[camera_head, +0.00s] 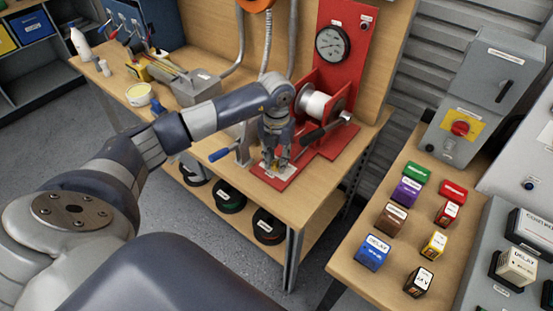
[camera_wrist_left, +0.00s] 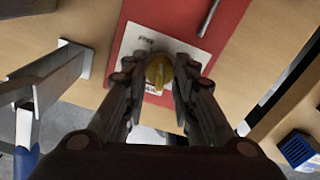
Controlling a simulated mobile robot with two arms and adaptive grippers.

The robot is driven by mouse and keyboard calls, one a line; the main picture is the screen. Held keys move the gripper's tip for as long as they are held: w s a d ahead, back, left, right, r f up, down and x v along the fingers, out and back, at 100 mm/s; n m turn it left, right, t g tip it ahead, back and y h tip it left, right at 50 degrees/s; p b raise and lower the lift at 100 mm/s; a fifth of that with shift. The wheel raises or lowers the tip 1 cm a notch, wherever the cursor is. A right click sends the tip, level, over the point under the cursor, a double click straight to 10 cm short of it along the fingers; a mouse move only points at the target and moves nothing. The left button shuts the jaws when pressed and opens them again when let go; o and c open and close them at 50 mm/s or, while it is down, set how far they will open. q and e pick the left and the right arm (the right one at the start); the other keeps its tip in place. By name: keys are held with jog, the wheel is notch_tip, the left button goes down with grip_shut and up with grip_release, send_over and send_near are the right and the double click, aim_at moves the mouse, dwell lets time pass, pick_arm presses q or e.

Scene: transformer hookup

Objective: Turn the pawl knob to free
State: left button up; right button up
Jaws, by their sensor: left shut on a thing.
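The pawl knob (camera_wrist_left: 159,72) is a yellow round knob on a white label plate (camera_wrist_left: 133,42), fixed to a red base plate (camera_wrist_left: 195,18). In the left wrist view the knob sits between the fingertips of my left gripper (camera_wrist_left: 160,78), which is shut on it. In the head view my left gripper (camera_head: 275,162) points down at the front end of the red base (camera_head: 268,181), and its fingers hide most of the knob. A winch with a white drum (camera_head: 314,104) and a dark-handled crank (camera_head: 326,128) stands behind it. My right gripper is not in view.
A red panel with a gauge (camera_head: 332,42) rises behind the winch. A blue-handled lever (camera_head: 219,155) is left of my gripper. A side table (camera_head: 345,265) at right carries several coloured blocks. Cable reels (camera_head: 229,196) lie on the shelf below.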

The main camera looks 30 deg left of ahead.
aim_at(277, 162)
pick_arm(q)
jog(key=n, duration=0.5)
jog(key=shift+n, duration=0.4)
dwell(0.3)
jog(key=o, duration=1.1)
jog(key=shift+r, duration=0.1)
notch_tip(277, 162, up, 12)
